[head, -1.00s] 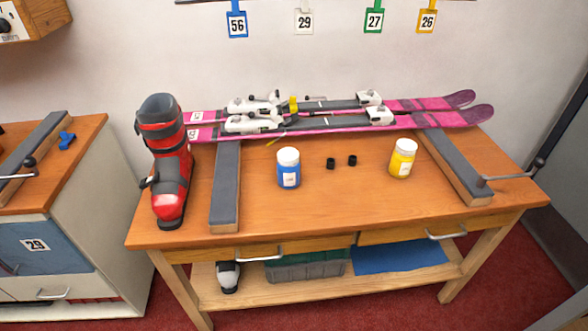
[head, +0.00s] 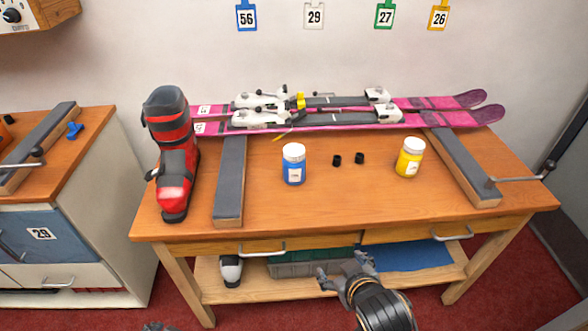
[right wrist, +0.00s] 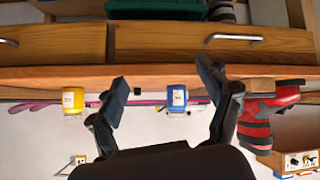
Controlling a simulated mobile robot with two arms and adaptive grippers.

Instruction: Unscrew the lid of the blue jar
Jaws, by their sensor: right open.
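The blue jar (head: 293,171) stands upright on the wooden bench, left of its middle, with its white lid (head: 293,151) on top. In the right wrist view, which is upside down, the blue jar (right wrist: 176,96) shows between my fingers, farther off. My right gripper (head: 342,267) is open and empty, in front of the bench's front edge and lower in the picture than the jar. It touches nothing that I can see. A small grey part at the bottom edge seems to be my left gripper (head: 155,327); its jaws cannot be made out.
A yellow jar (head: 409,158) stands to the right, with two small black pieces (head: 348,159) between the jars. A red ski boot (head: 173,165) stands at the left. Pink skis (head: 440,119) lie across the back. Drawer handles (head: 262,249) stick out at the front.

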